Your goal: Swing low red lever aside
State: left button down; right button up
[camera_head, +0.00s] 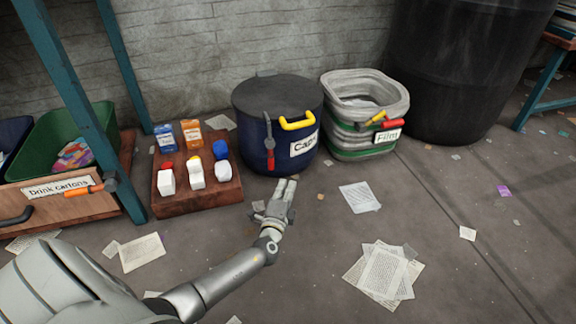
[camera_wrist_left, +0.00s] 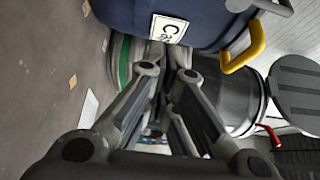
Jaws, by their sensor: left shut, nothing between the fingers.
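A lever hangs upright on the front of the dark blue "Caps" bin (camera_head: 252,140). It has a grey bar and a low red grip (camera_head: 270,159) at its lower end. A yellow handle (camera_head: 298,122) sits to the right of the lever and also shows in the left wrist view (camera_wrist_left: 243,52). My left gripper (camera_head: 287,188) is shut and empty, low in front of the bin, a little below and right of the red grip. I see no contact with the grip. In the left wrist view the fingers (camera_wrist_left: 178,70) point toward the bin's underside. My right gripper is out of view.
The "Film" bin (camera_head: 358,140), with a red and yellow handle, stands right of the blue bin. A wooden block with bottles and boxes (camera_head: 222,192) stands left. The "Drink cartons" drawer (camera_head: 70,210) has an orange handle. Papers (camera_head: 383,272) lie on the open floor.

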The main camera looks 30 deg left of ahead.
aim_at(271, 157)
pick_arm(q)
jog(key=b+x, duration=0.6)
jog(key=x, duration=0.4)
jog(key=shift+s+a+p, duration=0.3)
jog(key=shift+s+a, duration=0.95)
jog(key=shift+a, duration=0.3)
